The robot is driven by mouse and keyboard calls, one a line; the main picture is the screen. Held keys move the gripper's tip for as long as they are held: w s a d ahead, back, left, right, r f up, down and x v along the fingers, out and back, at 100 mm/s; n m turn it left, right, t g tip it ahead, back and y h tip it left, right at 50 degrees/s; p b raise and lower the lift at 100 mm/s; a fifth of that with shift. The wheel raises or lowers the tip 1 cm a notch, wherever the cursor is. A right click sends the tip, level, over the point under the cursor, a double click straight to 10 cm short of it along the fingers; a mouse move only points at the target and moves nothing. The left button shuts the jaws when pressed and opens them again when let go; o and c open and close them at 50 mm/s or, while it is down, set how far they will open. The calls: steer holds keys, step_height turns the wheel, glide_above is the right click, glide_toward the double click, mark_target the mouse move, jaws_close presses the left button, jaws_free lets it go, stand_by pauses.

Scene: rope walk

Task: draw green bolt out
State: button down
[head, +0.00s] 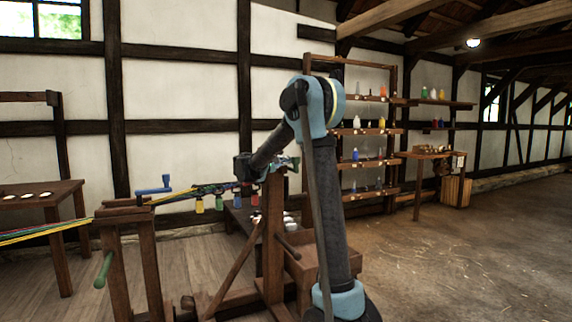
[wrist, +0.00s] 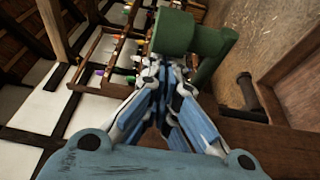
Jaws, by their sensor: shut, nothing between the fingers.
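A green bolt-like piece (wrist: 175,32) shows at the top of the wrist view, as a thick round end with a green bar bent beside it on the right. My gripper (wrist: 158,82) is shut and empty, its fingertips just below the round end. I cannot tell whether they touch it. In the head view my gripper (head: 284,163) is at the top of a wooden post (head: 273,235), and the green piece is hard to make out there. Another green handle (head: 103,270) sticks out of the left wooden stand.
Coloured strands (head: 50,232) run in from the left to the stand with a blue crank (head: 154,186). Coloured tags (head: 199,205) hang below the line. A dark peg (wrist: 246,92) juts near the wooden post. Shelves (head: 365,131) with bottles stand behind; floor at right is clear.

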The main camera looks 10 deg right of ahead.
mark_target(293, 161)
steer(key=shift+s, duration=0.1)
steer(key=shift+s+d, duration=0.25)
steer(key=shift+s, duration=0.5)
steer(key=shift+s+d, duration=0.3)
steer(key=shift+s, duration=0.5)
steer(key=shift+s+d, duration=0.25)
steer(key=shift+s, duration=0.5)
